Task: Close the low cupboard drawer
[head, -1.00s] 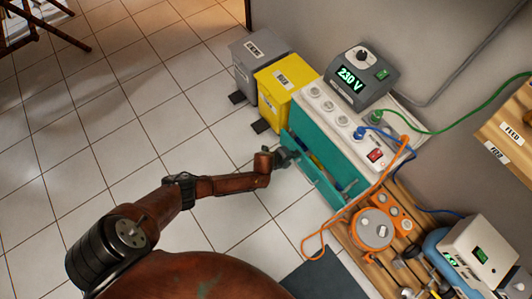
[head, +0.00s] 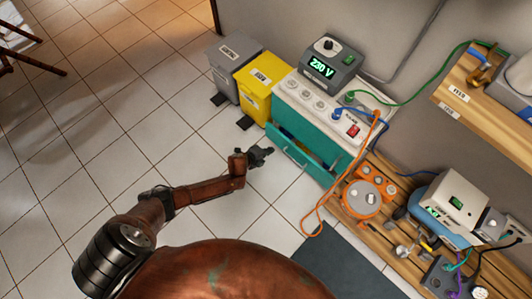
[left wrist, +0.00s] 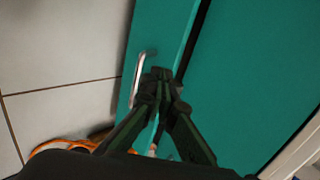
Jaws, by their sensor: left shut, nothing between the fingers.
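The low cupboard (head: 310,122) is teal, with a white top. Its drawer (head: 290,153) sticks out a little, and a narrow dark strip of its inside shows behind the front. A metal handle on the drawer front shows in the left wrist view (left wrist: 140,78). There a thin dark gap runs between the teal drawer front (left wrist: 165,30) and the cupboard body (left wrist: 250,70). My left gripper (head: 268,152) is shut and empty, just in front of the drawer's left part. It also shows in the left wrist view (left wrist: 161,73), over the drawer front beside the handle. My right gripper is out of view.
A yellow bin (head: 254,88) and a grey bin (head: 226,65) stand left of the cupboard. An orange cable (head: 322,208) hangs to the floor near a wooden bench with an orange reel (head: 361,200). The tiled floor (head: 120,130) at left is clear.

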